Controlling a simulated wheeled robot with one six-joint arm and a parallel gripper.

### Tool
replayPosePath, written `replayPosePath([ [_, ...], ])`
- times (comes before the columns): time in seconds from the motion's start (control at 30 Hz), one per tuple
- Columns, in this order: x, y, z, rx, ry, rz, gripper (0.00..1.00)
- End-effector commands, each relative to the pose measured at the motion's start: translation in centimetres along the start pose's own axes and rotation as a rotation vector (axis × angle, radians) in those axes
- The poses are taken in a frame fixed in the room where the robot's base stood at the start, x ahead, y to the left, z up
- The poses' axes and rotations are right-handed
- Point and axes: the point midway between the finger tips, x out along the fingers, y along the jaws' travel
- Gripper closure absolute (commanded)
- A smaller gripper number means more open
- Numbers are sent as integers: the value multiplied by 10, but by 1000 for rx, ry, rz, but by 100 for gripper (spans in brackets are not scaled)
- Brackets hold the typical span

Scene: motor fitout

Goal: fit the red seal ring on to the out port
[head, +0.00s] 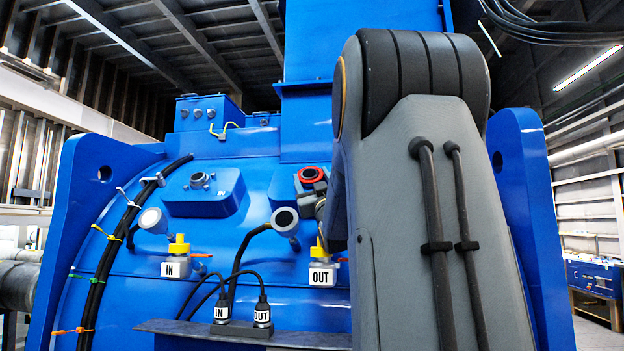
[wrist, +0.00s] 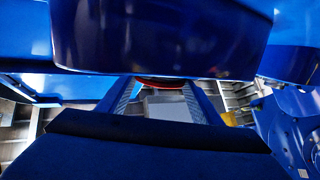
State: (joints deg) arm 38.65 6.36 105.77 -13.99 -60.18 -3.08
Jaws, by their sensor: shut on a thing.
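The red seal ring (head: 311,174) is at the right-hand raised boss on the blue motor housing, above the OUT label (head: 321,277). My gripper (head: 321,187) is shut on it, partly hidden behind my arm. In the wrist view, a thin red edge of the ring (wrist: 163,82) shows between the two fingers of my gripper (wrist: 160,87), just under a blue overhang. The port behind the ring is mostly hidden. I cannot tell whether the ring touches it or is seated. A similar boss with a bare metal port (head: 199,180) sits to the left, above the IN label (head: 170,269).
Yellow-capped valves (head: 179,245) sit above the labels. IN and OUT cable plugs (head: 262,313) stand on a dark ledge (head: 240,333). Tall blue flanges (head: 88,225) bound both sides.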

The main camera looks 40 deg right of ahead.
Motion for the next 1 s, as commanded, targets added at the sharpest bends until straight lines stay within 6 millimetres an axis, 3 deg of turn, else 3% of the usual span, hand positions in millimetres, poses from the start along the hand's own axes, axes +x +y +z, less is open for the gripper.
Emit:
replayPosePath([
  [0.1, -2, -2, 7, 3, -10, -2, 62],
  [0.13, -2, -2, 7, 3, -10, -2, 38],
  [0.27, -2, -3, 7, 3, -11, -3, 19],
  [0.63, -9, -4, 7, 4, -10, -4, 19],
  [1.0, -66, -1, 7, 3, -10, -1, 19],
])
